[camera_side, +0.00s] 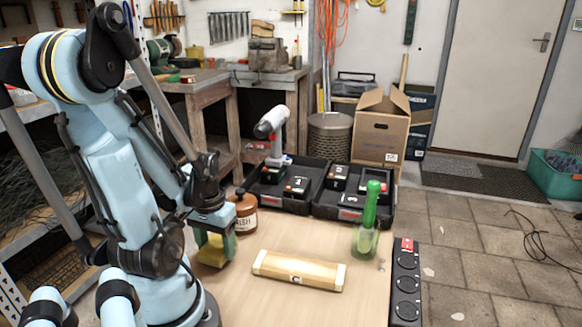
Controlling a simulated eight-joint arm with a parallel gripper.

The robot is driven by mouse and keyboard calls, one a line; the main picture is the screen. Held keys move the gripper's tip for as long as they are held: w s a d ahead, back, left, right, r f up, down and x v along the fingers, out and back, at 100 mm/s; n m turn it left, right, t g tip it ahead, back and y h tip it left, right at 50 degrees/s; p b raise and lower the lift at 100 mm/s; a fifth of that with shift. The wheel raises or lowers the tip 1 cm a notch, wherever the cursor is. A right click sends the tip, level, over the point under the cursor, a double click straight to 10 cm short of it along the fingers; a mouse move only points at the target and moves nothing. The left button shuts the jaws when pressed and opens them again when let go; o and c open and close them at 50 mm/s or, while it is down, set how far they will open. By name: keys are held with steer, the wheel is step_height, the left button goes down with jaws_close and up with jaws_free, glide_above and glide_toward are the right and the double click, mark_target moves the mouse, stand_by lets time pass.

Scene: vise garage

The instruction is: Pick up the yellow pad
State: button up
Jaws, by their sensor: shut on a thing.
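My gripper (214,238) points down over the left part of the wooden table. It is shut on the yellow pad (212,254), which sits between its greenish fingers. The fingers hide part of the pad. I cannot tell whether the pad's lower edge touches the table top.
A wooden block (299,271) lies right of my gripper on the table (330,305). A brown jar (245,214) stands close behind the gripper.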

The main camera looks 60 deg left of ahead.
mark_target(216, 247)
steer(key=shift+r, duration=1.5)
steer(key=w+d+r, duration=0.4)
steer(key=d+r, duration=0.3)
steer(key=d, duration=0.3)
steer(key=shift+w+d, duration=0.15)
steer(key=shift+d, duration=0.25)
